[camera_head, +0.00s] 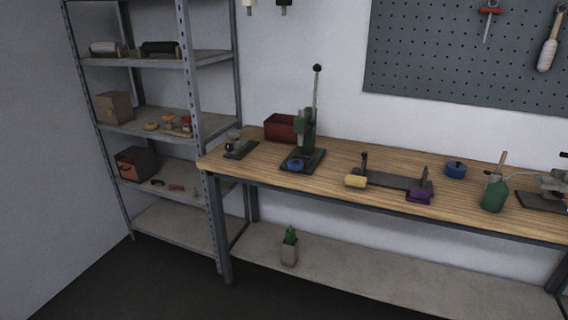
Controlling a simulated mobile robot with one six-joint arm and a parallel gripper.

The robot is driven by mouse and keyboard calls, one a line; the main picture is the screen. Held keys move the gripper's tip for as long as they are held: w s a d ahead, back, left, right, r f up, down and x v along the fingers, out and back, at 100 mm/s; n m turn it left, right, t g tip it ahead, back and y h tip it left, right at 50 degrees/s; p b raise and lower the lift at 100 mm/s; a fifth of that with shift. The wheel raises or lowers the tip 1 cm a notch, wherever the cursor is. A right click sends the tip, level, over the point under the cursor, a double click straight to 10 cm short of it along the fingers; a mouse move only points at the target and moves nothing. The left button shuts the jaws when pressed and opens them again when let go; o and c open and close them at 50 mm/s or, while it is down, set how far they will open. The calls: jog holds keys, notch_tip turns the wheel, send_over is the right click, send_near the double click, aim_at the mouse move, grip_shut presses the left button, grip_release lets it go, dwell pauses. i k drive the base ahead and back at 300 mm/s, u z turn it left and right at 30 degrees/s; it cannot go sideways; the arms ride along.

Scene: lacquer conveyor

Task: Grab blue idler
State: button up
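Two small round blue pieces show in the head view, and I cannot tell for sure which is the idler. One blue piece (455,170) sits on the wooden bench top, behind and right of a dark flat stand (397,181). It has a small dark knob or stub on top. The other blue piece (295,164) sits on the base of a green lever press (307,135), left of the bench's middle. My gripper is not in view.
A metal shelf rack (191,80) stands left. Dark floor (150,285) is open in front.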

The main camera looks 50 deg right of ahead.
aim_at(293, 164)
jog(key=i, duration=0.85)
jog(key=z, duration=0.05)
